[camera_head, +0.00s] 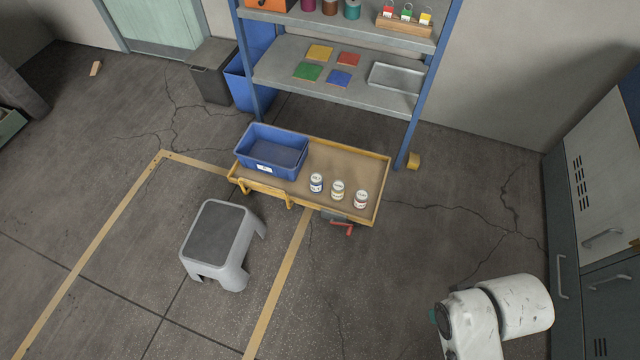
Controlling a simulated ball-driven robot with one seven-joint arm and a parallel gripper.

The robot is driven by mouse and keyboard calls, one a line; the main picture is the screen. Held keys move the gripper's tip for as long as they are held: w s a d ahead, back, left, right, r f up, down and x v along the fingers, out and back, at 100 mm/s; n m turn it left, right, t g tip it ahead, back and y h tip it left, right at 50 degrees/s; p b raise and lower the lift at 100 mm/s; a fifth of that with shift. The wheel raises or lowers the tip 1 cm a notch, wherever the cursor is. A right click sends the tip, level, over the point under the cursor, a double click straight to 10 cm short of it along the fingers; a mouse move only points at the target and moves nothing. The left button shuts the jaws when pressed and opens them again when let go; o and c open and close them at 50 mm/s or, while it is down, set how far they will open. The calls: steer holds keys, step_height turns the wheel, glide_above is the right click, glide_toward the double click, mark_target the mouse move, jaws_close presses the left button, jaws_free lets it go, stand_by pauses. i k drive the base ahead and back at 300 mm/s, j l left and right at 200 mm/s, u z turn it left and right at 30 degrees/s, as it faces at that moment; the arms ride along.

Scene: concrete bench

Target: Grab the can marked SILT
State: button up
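Three small cans stand upright in a row on the tan-topped, yellow-edged low bench (347,157). The left can (316,184) has a white label with a dark blue band. The middle can (338,190) has a white label with a yellowish band. The right can (361,199) has a white label with a reddish band. The lettering is too small to read, so I cannot tell which is marked SILT. Part of my white arm shows at the lower right, far from the cans. My gripper is not in view.
A blue bin (271,150) sits on the bench left of the cans. A grey step stool (219,243) stands on the floor in front. A shelf rack (340,78) rises behind, and cabinets (595,220) line the right. The floor between my arm and the bench is clear.

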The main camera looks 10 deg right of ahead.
mark_target(316, 179)
steer(key=i+l+u, duration=0.25)
steer(key=i+l, duration=0.2)
steer(key=i, duration=0.15)
steer(key=i+l+u, duration=0.3)
steer(key=i+l, duration=0.25)
steer(key=i+l+u, duration=0.25)
steer(key=i+l, duration=0.25)
steer(key=l, duration=0.2)
